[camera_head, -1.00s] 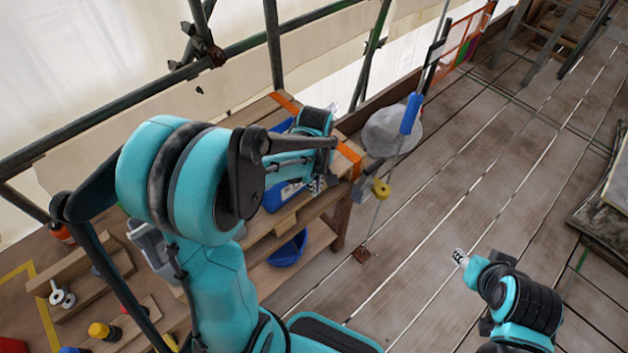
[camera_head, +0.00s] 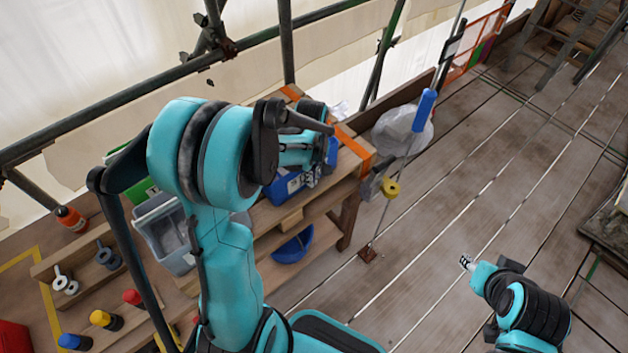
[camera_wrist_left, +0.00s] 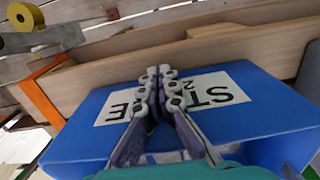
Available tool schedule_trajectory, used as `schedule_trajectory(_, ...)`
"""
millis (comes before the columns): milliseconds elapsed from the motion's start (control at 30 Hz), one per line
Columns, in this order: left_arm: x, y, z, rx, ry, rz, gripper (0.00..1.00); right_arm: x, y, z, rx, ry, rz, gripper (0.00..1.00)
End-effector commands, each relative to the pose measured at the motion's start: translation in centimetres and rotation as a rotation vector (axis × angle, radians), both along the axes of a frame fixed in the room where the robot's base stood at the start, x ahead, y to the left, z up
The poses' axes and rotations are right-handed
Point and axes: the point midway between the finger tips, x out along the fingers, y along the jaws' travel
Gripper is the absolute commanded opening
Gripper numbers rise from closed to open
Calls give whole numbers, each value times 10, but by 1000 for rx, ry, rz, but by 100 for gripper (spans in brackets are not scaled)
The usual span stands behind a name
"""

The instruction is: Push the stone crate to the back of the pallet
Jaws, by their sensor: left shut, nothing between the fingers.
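The stone crate is a blue box (camera_head: 287,187) with a white label on the wooden bench, partly hidden by my left arm. In the left wrist view the blue crate (camera_wrist_left: 265,105) fills the lower middle, its label partly covered by the fingers. My left gripper (camera_head: 313,180) is shut and empty at the crate's labelled side. In the left wrist view its fingertips (camera_wrist_left: 160,72) lie over the label; I cannot tell whether they touch. I cannot make out the pallet separately from the wooden bench top (camera_head: 352,178). My right gripper (camera_head: 466,262) is over the floor, its opening unclear.
Orange bands (camera_head: 353,150) cross the bench. A blue bin (camera_head: 294,245) is on the lower shelf. A grey bin (camera_head: 168,235) and several bottles stand left.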

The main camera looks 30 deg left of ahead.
Motion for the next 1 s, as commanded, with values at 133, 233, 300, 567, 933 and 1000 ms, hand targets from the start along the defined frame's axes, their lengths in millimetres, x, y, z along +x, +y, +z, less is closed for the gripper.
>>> schedule_trajectory(133, 15, 38, -1, 2, 0, 9, 0, 0, 0, -3, 0, 0, 0, 40)
schedule_trajectory(233, 27, 67, -1, 2, 0, 9, 0, 0, 0, -4, 0, 0, 0, 40)
schedule_trajectory(300, 35, 86, -1, 2, 0, 9, 0, 0, 0, -5, 0, 0, 0, 40)
schedule_trajectory(567, 64, 158, 0, 2, 0, 7, 0, 0, 0, -4, 0, 0, 0, 40)
schedule_trajectory(933, 84, 204, 0, 2, 0, 2, 0, 0, 0, -2, 0, 0, 0, 40)
schedule_trajectory(1000, 84, 204, 0, 2, 0, 2, 0, 0, 0, -2, 0, 0, 0, 40)
